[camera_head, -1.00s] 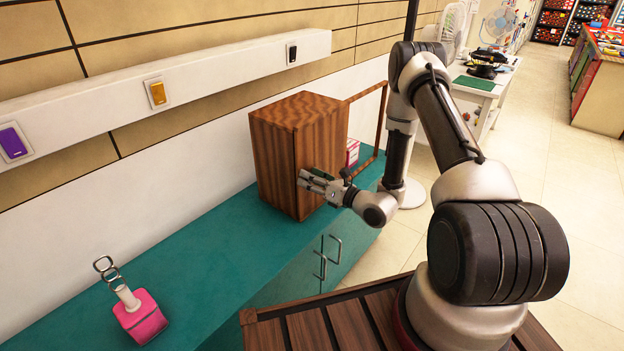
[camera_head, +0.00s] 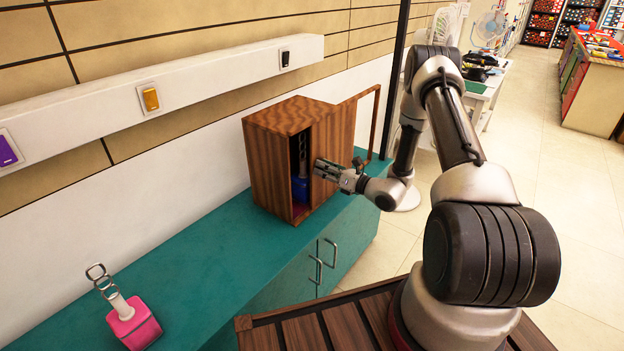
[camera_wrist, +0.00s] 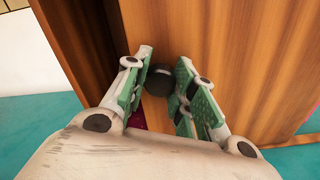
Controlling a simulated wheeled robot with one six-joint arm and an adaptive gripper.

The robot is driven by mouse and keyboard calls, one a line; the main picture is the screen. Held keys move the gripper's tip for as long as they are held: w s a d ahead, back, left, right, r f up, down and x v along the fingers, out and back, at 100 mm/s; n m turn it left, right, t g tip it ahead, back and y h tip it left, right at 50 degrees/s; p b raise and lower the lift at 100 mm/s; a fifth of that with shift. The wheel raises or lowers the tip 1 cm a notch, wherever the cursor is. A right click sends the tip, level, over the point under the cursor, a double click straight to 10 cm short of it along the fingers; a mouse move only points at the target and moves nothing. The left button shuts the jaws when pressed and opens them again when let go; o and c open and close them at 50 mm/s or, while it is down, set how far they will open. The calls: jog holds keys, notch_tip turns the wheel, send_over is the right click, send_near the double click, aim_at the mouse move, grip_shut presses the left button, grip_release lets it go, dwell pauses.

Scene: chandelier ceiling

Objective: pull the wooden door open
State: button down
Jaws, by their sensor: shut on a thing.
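A wooden cabinet (camera_head: 267,175) stands on the teal counter. Its wooden door (camera_head: 338,140) is partly open, swung outward on the right side, with a gap at its left edge. A blue item (camera_head: 300,188) shows inside the cabinet through the gap. My gripper (camera_head: 322,170) is at the door's front near its free edge. In the wrist view, my gripper (camera_wrist: 172,88) is closed around the dark round knob (camera_wrist: 158,80) on the door (camera_wrist: 225,60). The finger pads lie on either side of the knob.
A pink bottle-like object (camera_head: 134,322) with a metal loop stands on the teal counter (camera_head: 200,275) at the front left. A wooden frame (camera_head: 369,122) stands out behind the door. The counter between the pink object and the cabinet is clear.

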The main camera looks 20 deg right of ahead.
aim_at(342, 148)
jog(key=w+d, duration=0.3)
jog(key=d, duration=0.1)
jog(key=w+d, duration=0.3)
jog(key=d, duration=0.1)
jog(key=w+d, duration=0.3)
jog(key=d, duration=0.1)
jog(key=shift+w+d, duration=0.1)
jog(key=shift+d, duration=0.25)
jog(key=c, duration=1.2)
grip_release()
jog(key=shift+o, duration=0.2)
jog(key=v, duration=1.2)
